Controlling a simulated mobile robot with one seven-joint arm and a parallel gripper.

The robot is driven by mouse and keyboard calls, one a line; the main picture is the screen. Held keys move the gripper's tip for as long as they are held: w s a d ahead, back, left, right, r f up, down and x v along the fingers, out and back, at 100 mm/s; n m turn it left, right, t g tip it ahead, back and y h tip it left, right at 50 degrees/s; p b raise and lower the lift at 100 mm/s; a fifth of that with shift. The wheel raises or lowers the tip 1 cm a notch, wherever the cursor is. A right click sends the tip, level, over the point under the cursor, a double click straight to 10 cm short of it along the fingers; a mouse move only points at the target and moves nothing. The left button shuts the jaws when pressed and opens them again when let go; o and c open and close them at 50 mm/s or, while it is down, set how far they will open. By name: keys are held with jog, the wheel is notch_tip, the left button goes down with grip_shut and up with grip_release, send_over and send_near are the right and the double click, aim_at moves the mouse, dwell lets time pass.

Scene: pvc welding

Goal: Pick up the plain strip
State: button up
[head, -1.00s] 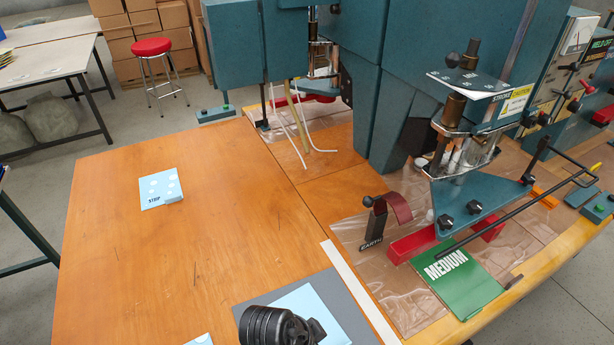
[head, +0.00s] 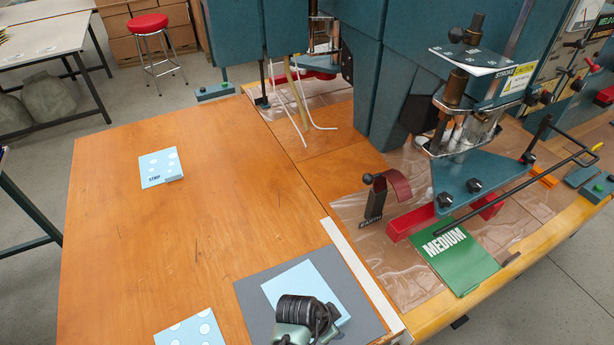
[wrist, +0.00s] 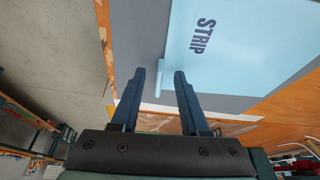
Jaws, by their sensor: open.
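The plain strip (head: 312,277) is a flat light-blue sheet with no spots, lying on a grey mat (head: 250,297) at the front of the wooden table. In the wrist view the strip (wrist: 250,45) shows the dark word STRIP and a narrow raised tab (wrist: 163,78) along its edge. My gripper (wrist: 160,74) is open, its two dark fingers on either side of the tab's line. Whether a finger touches the tab I cannot tell. In the head view my dark wrist covers the lower part of the strip and hides the fingers.
Two spotted light-blue strips lie on the table, one at the far left (head: 160,167) and one at the front edge (head: 190,330). A green MEDIUM card (head: 458,258) and the teal welding machine (head: 480,185) stand to the right. The table's middle is clear.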

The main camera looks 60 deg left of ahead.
jog(key=shift+f, duration=0.1)
grip_shut()
dwell(1.4)
